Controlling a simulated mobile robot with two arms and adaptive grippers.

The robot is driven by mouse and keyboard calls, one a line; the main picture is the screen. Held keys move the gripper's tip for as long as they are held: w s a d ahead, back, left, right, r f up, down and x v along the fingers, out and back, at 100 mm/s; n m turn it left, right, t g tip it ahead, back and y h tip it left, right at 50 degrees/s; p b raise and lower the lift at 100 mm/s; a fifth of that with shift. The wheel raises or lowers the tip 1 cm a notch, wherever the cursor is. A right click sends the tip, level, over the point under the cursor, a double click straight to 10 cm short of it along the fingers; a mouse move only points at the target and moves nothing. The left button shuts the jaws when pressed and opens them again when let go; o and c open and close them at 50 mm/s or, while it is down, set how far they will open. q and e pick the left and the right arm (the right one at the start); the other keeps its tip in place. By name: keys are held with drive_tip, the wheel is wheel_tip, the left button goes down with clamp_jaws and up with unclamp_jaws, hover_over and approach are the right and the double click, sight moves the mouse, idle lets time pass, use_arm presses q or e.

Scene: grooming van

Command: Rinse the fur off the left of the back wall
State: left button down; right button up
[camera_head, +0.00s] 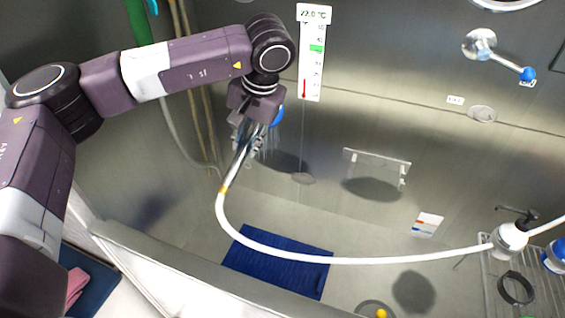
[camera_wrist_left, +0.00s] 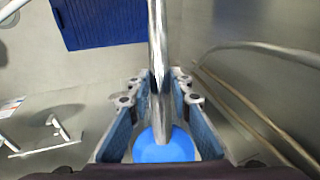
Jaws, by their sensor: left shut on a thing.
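My left gripper (camera_head: 252,122) is shut on a chrome spray wand (camera_head: 237,168). The wand slants down and left from the jaws into a white hose (camera_head: 330,260). Its blue head (camera_head: 278,115) shows just right of the gripper. In the left wrist view the chrome wand (camera_wrist_left: 157,60) runs between the fingers, with the blue head (camera_wrist_left: 163,148) at the near end. The steel back wall (camera_head: 390,110) is behind the gripper. Dark patches (camera_head: 155,212) show at the left; I cannot tell whether they are fur or shadow. My right gripper is not in view.
A thermometer strip (camera_head: 312,55) hangs on the wall just right of my wrist. A blue mat (camera_head: 275,262) lies in the tub. A wall bracket (camera_head: 377,158), a blue-tipped lever (camera_head: 505,62) and a wire rack (camera_head: 540,290) are to the right. Hanging hoses (camera_head: 192,100) run behind my arm.

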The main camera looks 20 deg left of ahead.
use_arm(q)
drive_tip(key=shift+a, duration=0.25)
drive_tip(key=shift+d, duration=0.1)
drive_tip(key=shift+d, duration=0.55)
drive_tip(key=m, duration=0.1)
drive_tip(key=f+m+b, duration=0.1)
drive_tip(key=shift+s+a+f+m+t+h, duration=0.2)
drive_tip(key=shift+a+f+m+t+h, duration=0.1)
drive_tip(key=shift+a+t, duration=0.1)
drive_tip(key=shift+s+a+f+m+h+b, duration=0.15)
drive_tip(key=shift+f+m+h+b, duration=0.1)
drive_tip(key=shift+m+b, duration=0.25)
drive_tip(key=shift+w+a+f+m+h+b, duration=0.15)
drive_tip(key=shift+f+m+b, duration=0.15)
drive_tip(key=shift+m, duration=0.6)
wheel_tip(320, 180, down, 5)
drive_tip(key=b, duration=0.3)
drive_tip(key=shift+s+r, duration=0.1)
drive_tip(key=shift+r, duration=0.1)
